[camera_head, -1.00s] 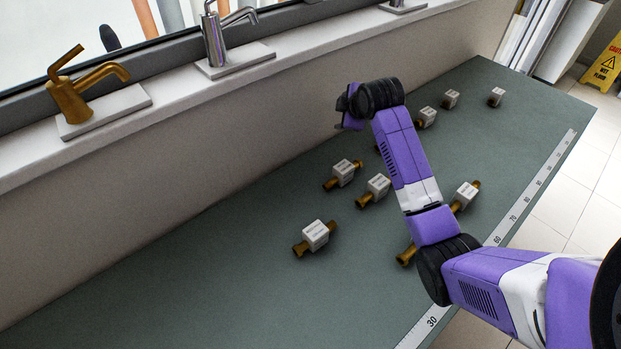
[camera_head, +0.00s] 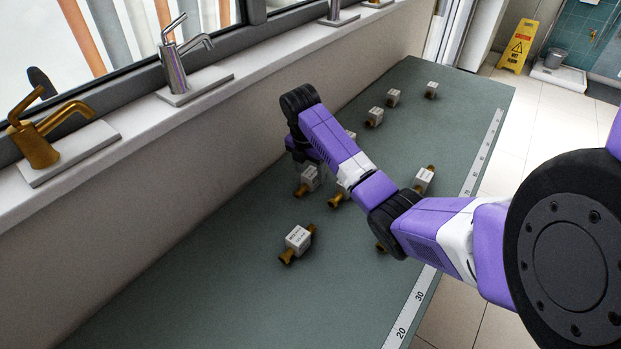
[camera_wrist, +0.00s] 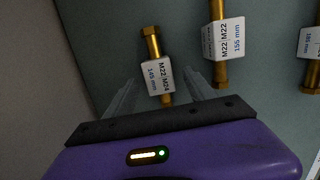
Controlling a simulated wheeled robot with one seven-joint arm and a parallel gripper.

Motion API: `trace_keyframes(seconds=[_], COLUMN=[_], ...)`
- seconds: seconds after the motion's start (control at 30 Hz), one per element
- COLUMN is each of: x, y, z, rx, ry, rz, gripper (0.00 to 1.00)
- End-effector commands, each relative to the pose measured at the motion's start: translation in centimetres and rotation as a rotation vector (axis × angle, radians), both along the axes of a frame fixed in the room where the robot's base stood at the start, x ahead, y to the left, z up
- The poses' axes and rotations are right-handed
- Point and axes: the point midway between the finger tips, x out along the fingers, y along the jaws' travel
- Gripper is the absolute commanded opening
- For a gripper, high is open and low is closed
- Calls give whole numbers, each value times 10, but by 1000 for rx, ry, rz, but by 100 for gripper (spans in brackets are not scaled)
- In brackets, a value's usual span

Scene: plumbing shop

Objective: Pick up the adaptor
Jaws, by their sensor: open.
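In the wrist view, a brass adaptor (camera_wrist: 151,43) with a white label block reading about "M22-M24 145 mm" lies on the green bench. My gripper (camera_wrist: 160,74) is open, with its two translucent fingers on either side of this adaptor's label. I cannot tell whether they touch it. A second adaptor (camera_wrist: 220,70), labelled "M22-M22 155 mm", lies just right of the right finger. A third adaptor (camera_wrist: 310,42) is cut off at the right edge. In the head view, my gripper (camera_head: 302,160) is low over an adaptor (camera_head: 308,181); its fingertips are unclear.
Another adaptor (camera_head: 297,240) lies nearer the front, and one (camera_head: 424,179) lies right, near the ruler strip (camera_head: 410,305). Several more (camera_head: 375,117) lie toward the far end. My arm hides some. The wall and tap ledge (camera_head: 200,85) border the left. The bench (camera_head: 220,300) front is clear.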

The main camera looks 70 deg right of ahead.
Motion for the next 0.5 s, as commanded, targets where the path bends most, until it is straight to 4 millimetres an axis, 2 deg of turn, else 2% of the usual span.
trace_keyframes(seconds=[0.2, 0.33, 0.5], x=[-1, -1, -1], y=[-5, -7, -7], z=[-30, -38, -39], rx=[2, 0, -1], ry=[4, 1, 0], rz=[-2, -2, -2], gripper=[64, 64, 64])
